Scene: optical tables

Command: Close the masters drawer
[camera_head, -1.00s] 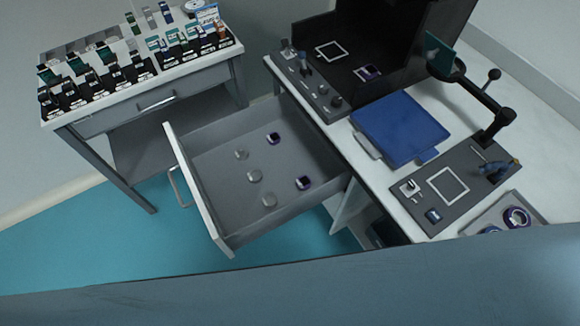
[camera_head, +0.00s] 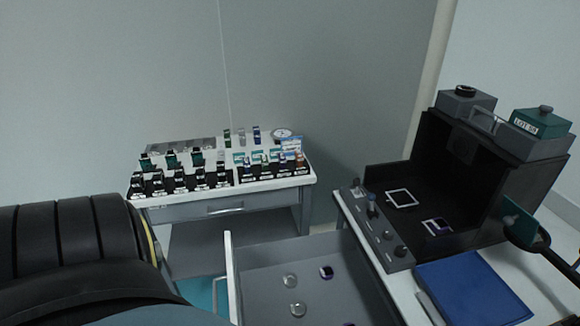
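The masters drawer (camera_head: 262,256) is pulled open from the right-hand table, and its lower part is cut off by the bottom of the picture. Inside lie clear round pieces (camera_head: 290,281) and a dark purple-rimmed piece (camera_head: 326,272). A large black ribbed part of my own arm (camera_head: 75,245) fills the lower left. Neither gripper shows in this view.
A small side table (camera_head: 240,207) with a closed drawer and several small labelled holders stands behind. On the right table (camera_head: 344,210) are a black open-fronted box (camera_head: 470,160) and a blue pad (camera_head: 474,291). Wall behind.

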